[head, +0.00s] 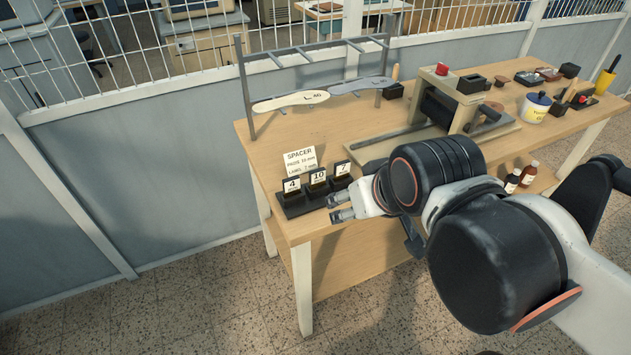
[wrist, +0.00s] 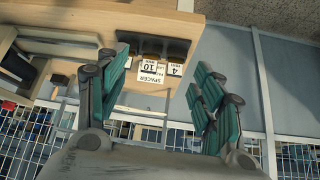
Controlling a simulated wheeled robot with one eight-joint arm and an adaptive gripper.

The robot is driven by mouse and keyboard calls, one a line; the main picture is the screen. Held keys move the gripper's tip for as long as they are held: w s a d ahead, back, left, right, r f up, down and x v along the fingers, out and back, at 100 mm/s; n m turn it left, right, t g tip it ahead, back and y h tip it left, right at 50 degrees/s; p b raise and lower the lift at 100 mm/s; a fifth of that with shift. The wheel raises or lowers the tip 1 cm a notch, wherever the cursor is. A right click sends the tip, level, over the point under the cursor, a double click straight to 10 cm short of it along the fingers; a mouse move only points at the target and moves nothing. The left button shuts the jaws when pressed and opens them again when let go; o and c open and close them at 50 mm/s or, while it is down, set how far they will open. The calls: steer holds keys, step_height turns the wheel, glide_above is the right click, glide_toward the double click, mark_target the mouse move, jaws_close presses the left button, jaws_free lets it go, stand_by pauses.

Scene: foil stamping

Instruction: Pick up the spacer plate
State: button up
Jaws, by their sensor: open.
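Several spacer plates stand in a dark rack (head: 297,210) at the near left corner of the workbench, behind tags reading 4 (head: 292,185), 10 (head: 318,178) and 7 (head: 342,169). A white card (head: 299,158) behind the rack reads SPACER, with smaller lines giving millimetre sizes. My gripper (head: 341,205) is open just to the right of the rack's front end. In the wrist view, its teal-padded fingers (wrist: 160,88) are wide apart with nothing between them near the tips. The rack (wrist: 155,42) shows beyond them, with the 10 tag (wrist: 150,68) upside down. The left finger partly hides the 7 end.
A press (head: 440,105) stands on the bench (head: 240,125) to the right. Behind the rack is a metal frame (head: 243,90) with shoe-shaped pieces (head: 290,101).

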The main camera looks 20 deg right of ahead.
steer(key=c, duration=0.3)
steer(key=n+g+p, duration=0.1)
steer(key=g+p, duration=0.2)
steer(key=p, duration=0.3)
glide_above(318, 170)
steer(key=s, duration=0.5)
steer(key=f, duration=0.2)
steer(key=shift+y, duration=0.3)
steer(key=b+x, duration=0.1)
steer(key=x, duration=0.3)
steer(key=b+x, duration=0.1)
steer(key=x, duration=0.3)
steer(key=shift+w+d, duration=0.15)
steer(key=shift+w, duration=0.1)
steer(key=shift+b+x, duration=1.2)
steer(key=shift+x, duration=1.5)
steer(key=shift+s+d, duration=0.15)
steer(key=c, duration=0.9)
